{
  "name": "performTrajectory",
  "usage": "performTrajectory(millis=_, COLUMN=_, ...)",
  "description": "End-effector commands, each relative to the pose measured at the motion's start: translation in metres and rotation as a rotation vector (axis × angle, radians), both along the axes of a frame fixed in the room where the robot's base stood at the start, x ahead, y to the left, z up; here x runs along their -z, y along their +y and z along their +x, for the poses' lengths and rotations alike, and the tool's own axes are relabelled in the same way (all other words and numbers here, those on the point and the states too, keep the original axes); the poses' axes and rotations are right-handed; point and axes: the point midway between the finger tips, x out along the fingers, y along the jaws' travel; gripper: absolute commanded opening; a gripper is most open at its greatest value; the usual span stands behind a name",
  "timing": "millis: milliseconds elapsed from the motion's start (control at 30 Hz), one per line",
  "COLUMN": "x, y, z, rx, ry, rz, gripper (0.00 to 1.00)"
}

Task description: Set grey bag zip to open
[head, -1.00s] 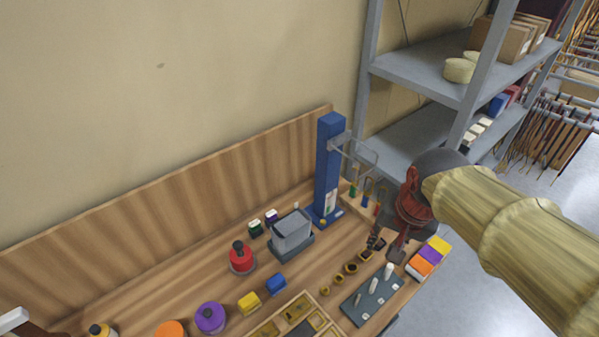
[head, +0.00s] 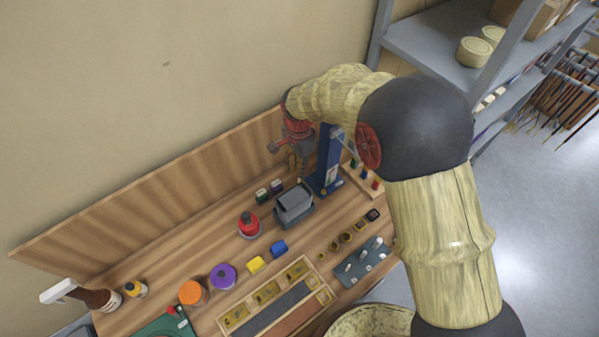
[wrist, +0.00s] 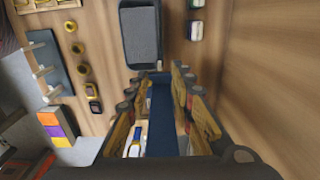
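The grey bag (head: 293,201) sits in a darker grey tray on the bench, left of the blue post. In the wrist view the grey bag (wrist: 142,32) is at the top centre, with a small light tab (wrist: 158,65) at the near right corner; I cannot tell whether this is the zip. My gripper (head: 299,172) hangs just behind and above the bag, near the back board. In the wrist view my gripper (wrist: 160,82) is open, its fingers wide apart with nothing held. The blue post shows beyond and between the fingers.
The blue post (head: 328,160) stands close to the right of my gripper. The wooden back board (head: 180,180) is close behind. A shelf (head: 440,45) stands at the right.

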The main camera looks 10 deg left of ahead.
Motion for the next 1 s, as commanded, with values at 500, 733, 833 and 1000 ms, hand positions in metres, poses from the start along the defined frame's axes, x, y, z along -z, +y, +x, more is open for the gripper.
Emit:
performTrajectory(millis=500, x=0.052, y=0.0, z=0.0, rx=-0.001, ry=-0.001, rz=0.001, gripper=0.23)
performTrajectory(millis=733, x=0.052, y=-0.001, z=0.0, rx=-0.001, ry=-0.001, rz=0.001, gripper=0.22)
performTrajectory(millis=833, x=0.052, y=-0.001, z=0.0, rx=-0.001, ry=-0.001, rz=0.001, gripper=0.17)
performTrajectory(millis=1000, x=0.052, y=-0.001, z=0.0, rx=-0.001, ry=-0.001, rz=0.001, gripper=0.07)
